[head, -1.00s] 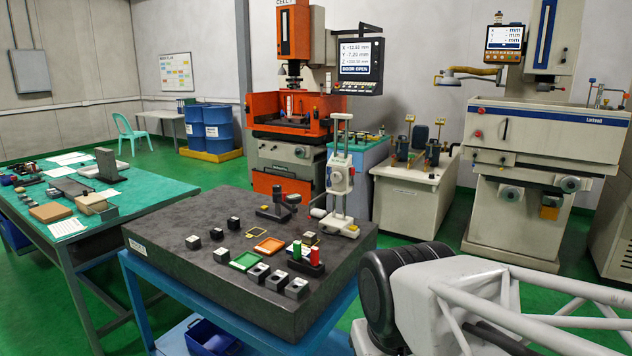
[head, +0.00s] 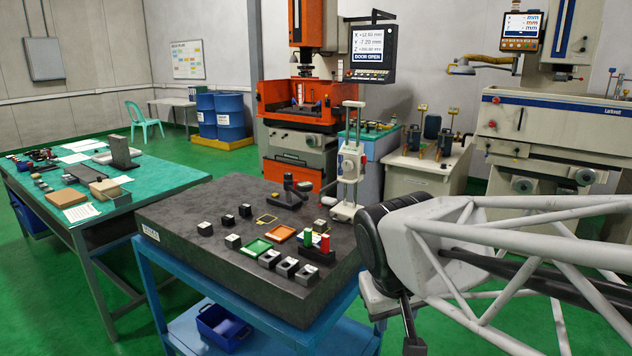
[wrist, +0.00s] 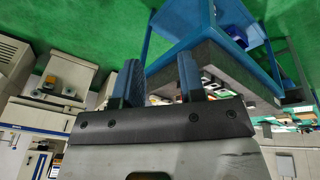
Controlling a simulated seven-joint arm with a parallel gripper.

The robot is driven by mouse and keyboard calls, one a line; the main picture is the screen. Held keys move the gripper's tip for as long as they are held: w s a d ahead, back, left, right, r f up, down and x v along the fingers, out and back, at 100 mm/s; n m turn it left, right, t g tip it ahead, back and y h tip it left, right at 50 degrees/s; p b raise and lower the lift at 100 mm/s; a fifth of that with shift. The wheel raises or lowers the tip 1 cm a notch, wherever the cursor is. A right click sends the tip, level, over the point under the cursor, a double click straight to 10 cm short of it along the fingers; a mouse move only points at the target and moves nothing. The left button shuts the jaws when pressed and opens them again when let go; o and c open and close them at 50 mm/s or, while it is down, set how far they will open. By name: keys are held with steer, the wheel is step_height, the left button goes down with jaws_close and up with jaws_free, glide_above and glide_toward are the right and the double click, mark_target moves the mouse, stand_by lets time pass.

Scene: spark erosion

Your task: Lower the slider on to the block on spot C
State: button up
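The slider (head: 351,163) is a pale carriage with a round dark-rimmed dial, part way up the column of an upright stand (head: 347,212) at the back right of the dark slab. It is clear of the stand's foot. Several small dark blocks, some with pale tops, stand on the slab, such as one block (head: 205,228) at the left. The letters of the spots are too small to read, so I cannot tell which is spot C. My gripper (wrist: 160,78) is open and empty in the wrist view, pointing toward the slab's side and the blue stand below it.
The slab (head: 180,238) rests on a blue trolley (head: 200,285). It carries a green tray (head: 255,247), an orange tray (head: 282,234), a yellow outline (head: 266,219), a dark lever fixture (head: 290,195) and a rack (head: 318,254) with red and green pieces. The slab's front left is clear.

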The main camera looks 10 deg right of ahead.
steer(key=w+d+r+n+h, duration=0.1)
steer(key=w+d+r+h, duration=0.15)
steer(key=w, duration=0.55)
steer(key=w+d+r+h, duration=0.1)
steer(key=w+d+h, duration=0.15)
steer(key=w, duration=0.65)
steer(key=n+t+h, duration=0.4)
steer(key=n+t, duration=0.4)
glide_toward(345, 181)
steer(key=x, duration=0.2)
steer(key=shift+w+d+f, duration=0.2)
steer(key=shift+w+f, duration=0.05)
steer(key=shift+w, duration=0.05)
steer(key=shift+d, duration=0.1)
steer(key=shift+x, duration=3.85)
steer(key=shift+r, duration=0.1)
jaws_close()
